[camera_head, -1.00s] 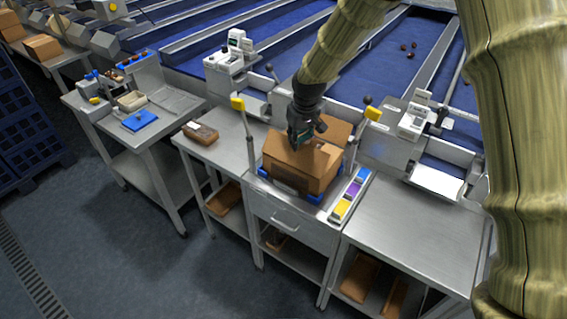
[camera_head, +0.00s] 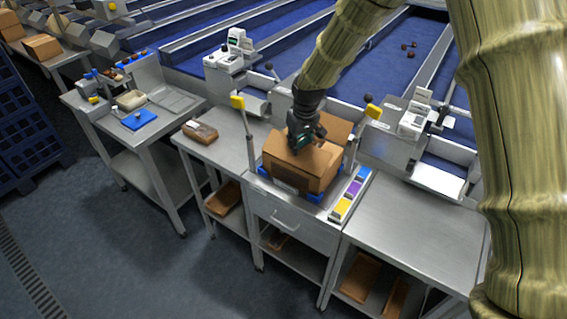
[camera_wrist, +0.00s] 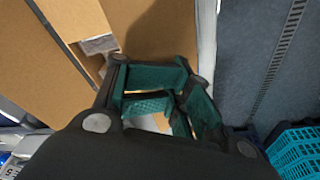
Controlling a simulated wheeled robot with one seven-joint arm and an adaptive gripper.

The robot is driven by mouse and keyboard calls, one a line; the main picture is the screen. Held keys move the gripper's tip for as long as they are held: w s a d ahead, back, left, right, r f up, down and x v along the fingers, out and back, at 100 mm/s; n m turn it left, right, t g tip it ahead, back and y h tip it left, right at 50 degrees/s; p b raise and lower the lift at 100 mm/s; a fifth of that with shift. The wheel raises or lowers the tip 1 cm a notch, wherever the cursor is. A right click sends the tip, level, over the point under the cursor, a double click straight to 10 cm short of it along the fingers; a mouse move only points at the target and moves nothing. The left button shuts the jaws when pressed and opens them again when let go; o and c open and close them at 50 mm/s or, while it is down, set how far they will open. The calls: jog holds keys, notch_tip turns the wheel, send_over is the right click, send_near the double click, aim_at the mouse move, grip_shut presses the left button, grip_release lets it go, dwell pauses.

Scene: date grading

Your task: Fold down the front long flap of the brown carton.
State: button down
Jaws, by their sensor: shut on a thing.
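The brown carton (camera_head: 289,172) stands on the middle metal bench. A panel of it stands raised at the back right (camera_head: 335,130). Brown cardboard spreads over its top toward the front, and I cannot tell from here how far the front long flap is folded. My gripper (camera_head: 303,146) is down at the carton's top, hiding part of it. In the wrist view, the teal-padded fingers (camera_wrist: 160,98) are close beside the carton's brown cardboard (camera_wrist: 180,30). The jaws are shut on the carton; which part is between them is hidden.
Yellow-topped posts (camera_head: 238,102) stand at both sides of the carton. A strip of coloured blocks (camera_head: 347,200) lies to its right. A small brown box (camera_head: 200,132) is on the left bench. The right bench top (camera_head: 420,235) is clear.

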jog(key=shift+f+b, duration=0.45)
jog(key=shift+f, duration=0.75)
jog(key=shift+r, duration=0.1)
notch_tip(320, 180, up, 11)
jog(key=p, duration=0.6)
jog(key=shift+p, duration=0.35)
